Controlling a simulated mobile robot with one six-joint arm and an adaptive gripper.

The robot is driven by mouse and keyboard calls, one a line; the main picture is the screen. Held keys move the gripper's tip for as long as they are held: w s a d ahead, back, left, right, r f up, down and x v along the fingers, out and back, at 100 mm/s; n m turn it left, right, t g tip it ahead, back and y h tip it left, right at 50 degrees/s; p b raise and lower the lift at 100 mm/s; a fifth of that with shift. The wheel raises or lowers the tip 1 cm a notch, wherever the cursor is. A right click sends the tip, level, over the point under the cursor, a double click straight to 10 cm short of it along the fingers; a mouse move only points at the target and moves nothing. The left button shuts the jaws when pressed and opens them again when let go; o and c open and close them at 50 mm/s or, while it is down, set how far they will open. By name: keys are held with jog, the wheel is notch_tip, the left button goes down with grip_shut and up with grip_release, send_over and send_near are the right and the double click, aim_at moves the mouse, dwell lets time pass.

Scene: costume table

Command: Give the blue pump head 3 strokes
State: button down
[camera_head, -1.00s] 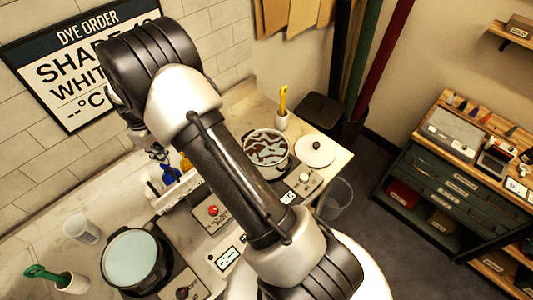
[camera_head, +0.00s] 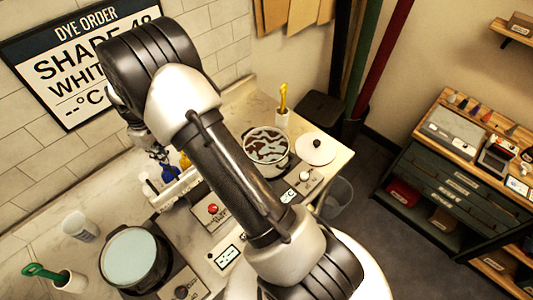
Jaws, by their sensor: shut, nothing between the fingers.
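The blue pump head (camera_head: 169,174) shows at the wall side of the counter, in a row of bottles left of the arm. It is small in the picture and partly hidden. My gripper (camera_head: 161,156) is shut and empty, pointing down just above and slightly left of the blue pump head. I cannot tell whether the fingertips touch it. A yellow pump head (camera_head: 184,161) stands right beside the blue one, partly behind my arm.
A pot of pale liquid (camera_head: 131,258) stands at the front left, near a clear cup (camera_head: 79,226) and a green-handled tool (camera_head: 42,272). A pot with a patterned surface (camera_head: 267,150) stands right of my arm. A low white rack (camera_head: 176,190) fronts the bottles.

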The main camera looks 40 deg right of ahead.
jog(key=shift+f+b, duration=0.7)
jog(key=shift+f, duration=0.45)
jog(key=shift+s, duration=0.1)
jog(key=shift+r, duration=0.15)
jog(key=shift+r+p, duration=0.95)
jog(key=shift+r, duration=0.65)
jog(key=shift+f, duration=0.2)
jog(key=shift+f+b, duration=1.1)
jog(key=shift+f, duration=0.35)
jog(key=shift+r+p, duration=0.9)
jog(key=shift+r, duration=0.75)
jog(key=shift+r, duration=0.1)
